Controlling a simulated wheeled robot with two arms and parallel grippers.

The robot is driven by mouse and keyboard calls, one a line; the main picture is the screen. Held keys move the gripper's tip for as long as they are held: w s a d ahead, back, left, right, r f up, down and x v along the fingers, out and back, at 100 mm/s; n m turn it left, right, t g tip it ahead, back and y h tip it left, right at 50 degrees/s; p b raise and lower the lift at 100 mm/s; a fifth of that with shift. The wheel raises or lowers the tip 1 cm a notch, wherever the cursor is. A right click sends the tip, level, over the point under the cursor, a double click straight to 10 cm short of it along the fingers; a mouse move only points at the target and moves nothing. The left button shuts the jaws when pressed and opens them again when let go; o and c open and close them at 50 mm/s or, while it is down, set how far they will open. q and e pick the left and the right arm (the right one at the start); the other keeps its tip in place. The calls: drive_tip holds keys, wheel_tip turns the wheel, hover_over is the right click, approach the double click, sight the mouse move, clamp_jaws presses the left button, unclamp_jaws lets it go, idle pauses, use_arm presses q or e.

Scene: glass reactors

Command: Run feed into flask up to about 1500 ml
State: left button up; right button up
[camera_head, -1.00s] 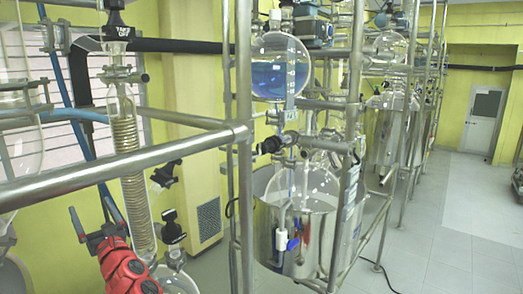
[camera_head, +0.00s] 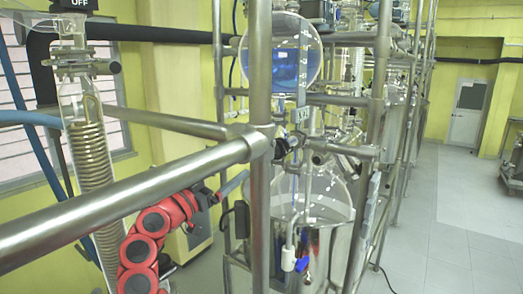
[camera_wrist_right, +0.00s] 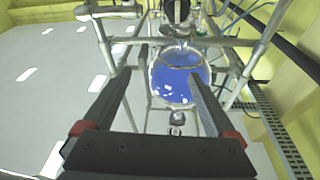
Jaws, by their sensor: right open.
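A round glass vessel of blue liquid (camera_head: 283,66) hangs high in the frame, with a marked scale strip on its right side. The vessel also shows in the right wrist view (camera_wrist_right: 178,82). A dark valve (camera_head: 288,143) is on the pipework below it. Lower down, a clear round flask (camera_head: 325,188) sits in a steel pot (camera_head: 325,245); I cannot read its level. A red-jointed arm of mine comes in from the lower left; its dark gripper (camera_head: 222,192) is near the rack post, fingers unclear. My right gripper (camera_wrist_right: 165,68) is open, with the blue vessel ahead between its fingers.
A thick rail (camera_head: 120,200) crosses the near left and joins an upright post (camera_head: 260,120) in front of the vessels. A glass coil column (camera_head: 90,140) stands at left. Free floor (camera_head: 450,225) lies to the right.

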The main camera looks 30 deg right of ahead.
drive_tip(key=w+d+y+p, duration=0.1)
drive_tip(key=w+d+p, duration=0.1)
drive_tip(key=d, duration=0.4)
drive_tip(key=w+d+f+y+p, duration=0.1)
drive_tip(key=w+d+p, duration=0.2)
drive_tip(key=w+d, duration=0.1)
drive_tip(key=w+d+f+n+y+p, duration=0.1)
drive_tip(key=w+d+p, duration=0.2)
drive_tip(key=d, duration=0.4)
drive_tip(key=shift+w+d+f+t, duration=0.2)
drive_tip(key=shift+w+d+t, duration=0.15)
drive_tip(key=shift+w, duration=0.15)
